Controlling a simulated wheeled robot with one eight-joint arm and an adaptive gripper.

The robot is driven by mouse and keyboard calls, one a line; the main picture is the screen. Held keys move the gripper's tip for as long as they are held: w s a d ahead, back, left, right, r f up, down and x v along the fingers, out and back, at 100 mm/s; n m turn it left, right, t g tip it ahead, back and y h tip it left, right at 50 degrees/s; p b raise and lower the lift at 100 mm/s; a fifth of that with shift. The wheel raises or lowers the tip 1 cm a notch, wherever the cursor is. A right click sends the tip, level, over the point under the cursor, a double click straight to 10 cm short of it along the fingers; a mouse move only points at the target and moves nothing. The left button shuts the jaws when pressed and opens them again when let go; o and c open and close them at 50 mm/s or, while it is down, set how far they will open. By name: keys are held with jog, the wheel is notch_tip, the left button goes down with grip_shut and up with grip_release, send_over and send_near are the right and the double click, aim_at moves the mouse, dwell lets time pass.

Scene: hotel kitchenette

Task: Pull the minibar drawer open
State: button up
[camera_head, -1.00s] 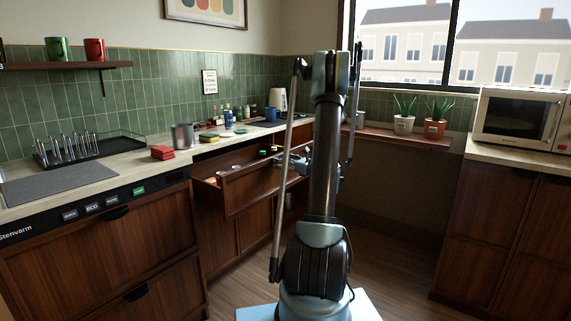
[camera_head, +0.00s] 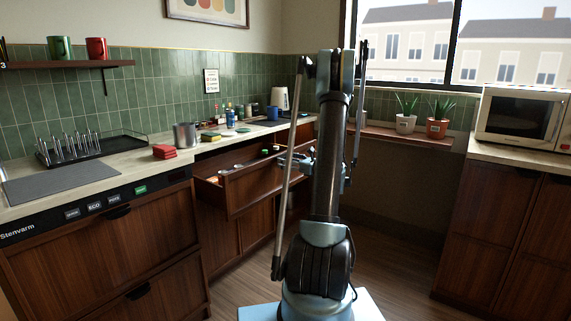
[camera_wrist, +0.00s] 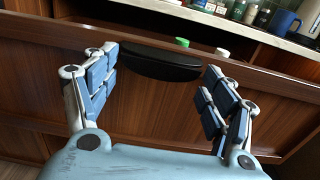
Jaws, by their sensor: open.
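The minibar drawer (camera_head: 250,187) is a dark wooden drawer under the counter, standing out from the cabinet with small items showing inside. In the wrist view its front (camera_wrist: 150,115) fills the middle, with a black handle (camera_wrist: 160,64) at its upper edge. My gripper (camera_wrist: 160,80) is open, with one finger on each side of the handle; the fingers look apart from it. In the head view my gripper (camera_head: 295,160) is at the drawer's front, partly hidden behind my arm.
Bottles, a blue mug (camera_head: 272,113), a metal pot (camera_head: 185,135) and red cloths (camera_head: 164,152) stand on the counter (camera_head: 60,190) above. A dishwasher front (camera_head: 100,240) is at left. A microwave (camera_head: 522,117) stands at right. Floor between the cabinets is clear.

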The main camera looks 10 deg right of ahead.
jog(key=v, duration=1)
jog(key=shift+d, duration=0.15)
jog(key=shift+s, duration=0.15)
jog(key=s+a+n+g+h, duration=0.4)
jog(key=s+a+n+g, duration=0.4)
jog(key=s+a+n, duration=0.8)
jog(key=s+f+n+g+h, duration=0.1)
jog(key=s+n, duration=0.3)
jog(key=s, duration=0.4)
jog(key=s+d+f+n+g+h, duration=0.1)
jog(key=s+f+n+h, duration=0.3)
jog(key=s, duration=0.5)
jog(key=s+f+n+g+h, duration=0.1)
jog(key=s+f+n+h, duration=0.1)
jog(key=s, duration=0.7)
jog(key=shift+s+d+f+n+h, duration=0.3)
jog(key=shift+n+h, duration=0.2)
jog(key=shift+n, duration=0.4)
